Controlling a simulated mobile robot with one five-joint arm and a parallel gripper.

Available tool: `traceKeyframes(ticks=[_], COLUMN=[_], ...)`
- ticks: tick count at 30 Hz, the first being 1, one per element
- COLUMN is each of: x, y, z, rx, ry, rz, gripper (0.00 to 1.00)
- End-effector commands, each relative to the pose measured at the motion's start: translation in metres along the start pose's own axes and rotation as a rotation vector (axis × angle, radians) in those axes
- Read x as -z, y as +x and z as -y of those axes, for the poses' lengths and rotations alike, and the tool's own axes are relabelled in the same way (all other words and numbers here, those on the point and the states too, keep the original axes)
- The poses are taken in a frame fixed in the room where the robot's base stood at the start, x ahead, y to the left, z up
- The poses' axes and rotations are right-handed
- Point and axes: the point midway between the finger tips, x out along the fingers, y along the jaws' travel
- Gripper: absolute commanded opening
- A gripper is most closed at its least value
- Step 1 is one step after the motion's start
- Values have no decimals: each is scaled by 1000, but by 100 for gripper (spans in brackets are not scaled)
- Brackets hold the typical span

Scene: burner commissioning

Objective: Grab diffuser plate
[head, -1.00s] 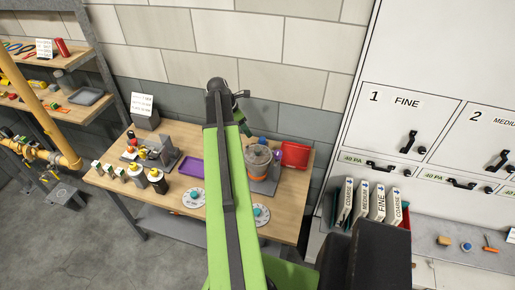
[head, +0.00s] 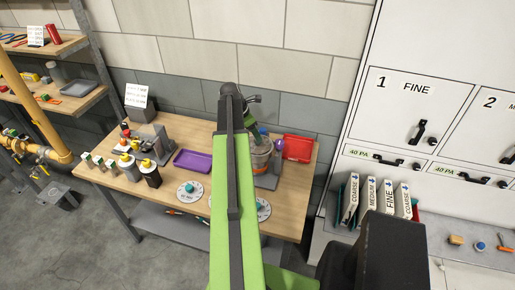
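The left plate (head: 189,191) is in full view. The right plate (head: 264,209) is partly hidden behind my green arm. My arm rises through the middle of the head view and bends at a dark joint above the bench. My gripper cannot be made out; the far part of the arm is mostly hidden behind the near link. I see no plate held.
The bench also bears a purple tray (head: 193,161), a red tray (head: 298,148), an orange round burner-like part (head: 261,158) and several yellow-topped bottles (head: 150,173). A white cabinet (head: 410,110) with upright labelled cards stands right. A yellow pipe (head: 30,100) and shelves stand left.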

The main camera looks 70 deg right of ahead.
Motion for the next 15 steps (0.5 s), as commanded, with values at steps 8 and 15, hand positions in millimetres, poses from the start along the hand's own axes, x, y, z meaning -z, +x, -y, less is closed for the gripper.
traceKeyframes(ticks=[8, 15], x=[3, 0], y=[48, 49], z=[2, 2], rx=[0, 0], ry=[1, 1], rz=[0, 0], gripper=[56, 56])
